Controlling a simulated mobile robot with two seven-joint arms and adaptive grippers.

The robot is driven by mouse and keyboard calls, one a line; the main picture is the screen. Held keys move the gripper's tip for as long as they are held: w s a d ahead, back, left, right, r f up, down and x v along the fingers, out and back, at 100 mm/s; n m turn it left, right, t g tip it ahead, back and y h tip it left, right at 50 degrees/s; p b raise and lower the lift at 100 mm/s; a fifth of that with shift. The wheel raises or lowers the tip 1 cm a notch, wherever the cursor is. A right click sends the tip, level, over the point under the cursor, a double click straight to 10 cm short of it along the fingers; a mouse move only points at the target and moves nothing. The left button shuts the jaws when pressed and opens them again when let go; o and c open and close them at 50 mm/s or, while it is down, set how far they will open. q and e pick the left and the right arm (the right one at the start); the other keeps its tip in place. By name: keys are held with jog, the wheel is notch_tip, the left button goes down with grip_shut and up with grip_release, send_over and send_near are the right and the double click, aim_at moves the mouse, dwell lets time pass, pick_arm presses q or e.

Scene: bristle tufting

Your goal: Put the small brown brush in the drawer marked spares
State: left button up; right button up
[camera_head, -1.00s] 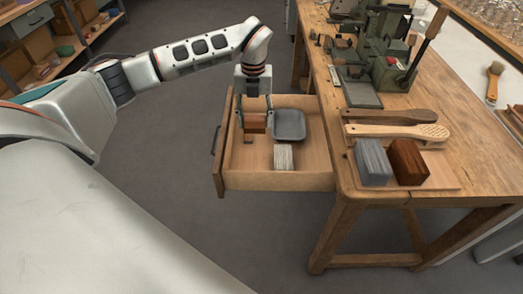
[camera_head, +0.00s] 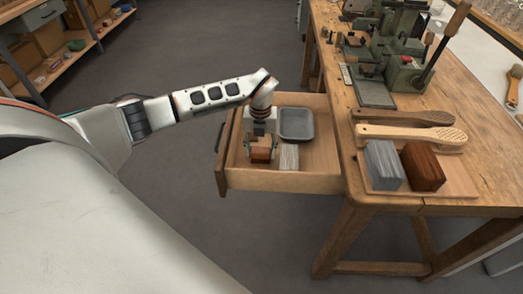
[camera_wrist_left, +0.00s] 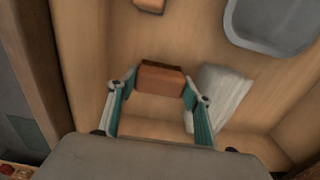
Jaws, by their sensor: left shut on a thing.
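The small brown brush, a reddish-brown block (camera_head: 261,155), is between the fingertips of my left gripper (camera_head: 261,147). In the left wrist view the block (camera_wrist_left: 161,78) sits between the two teal-sided fingers (camera_wrist_left: 160,88), which are shut on it. The open drawer (camera_head: 282,182) sticks out from the left side of the bench. The gripper and block are inside the drawer's outline, near its near-left corner. I cannot tell whether the block touches the drawer floor. No drawer marking is readable. My right gripper is not in view.
Another brown piece (camera_wrist_left: 150,4) shows at the wrist view's top edge. The bench (camera_head: 480,165) holds brushes, blocks and a green machine (camera_head: 400,72).

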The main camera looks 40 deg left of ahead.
aim_at(260, 149)
pick_arm(q)
jog(key=shift+r, duration=0.1)
jog(key=o, duration=1.1)
notch_tip(260, 149, up, 12)
jog(key=p, duration=0.2)
jog(key=shift+p, duration=0.3)
